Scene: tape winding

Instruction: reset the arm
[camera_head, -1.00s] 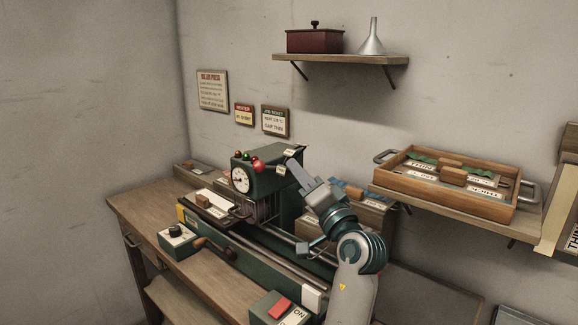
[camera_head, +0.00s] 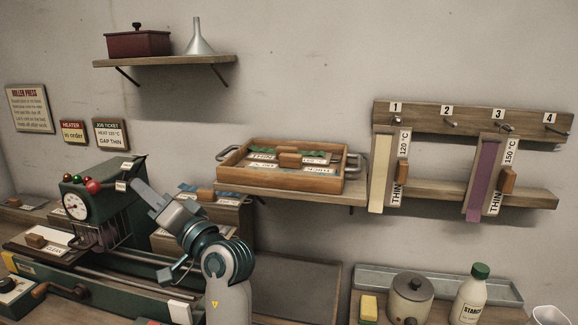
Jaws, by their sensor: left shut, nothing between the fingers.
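One arm of mine shows, rising from the bottom of the view. Its left gripper (camera_head: 135,178) is shut and empty, tilted up to the left beside the green roller press (camera_head: 100,207). The fingertips overlap the right side of the press head in the picture; I cannot tell if they touch it. The press has a round dial (camera_head: 75,206) and red and green lamps on top. My right gripper is not in view.
A wooden tray (camera_head: 338,187) with labelled pieces sits on a shelf right of the arm. A peg rack (camera_head: 425,112) holds tan and purple strips. A pot (camera_head: 408,297), starch bottle (camera_head: 469,295) and sponge (camera_head: 368,309) stand lower right. A shelf (camera_head: 165,63) is above.

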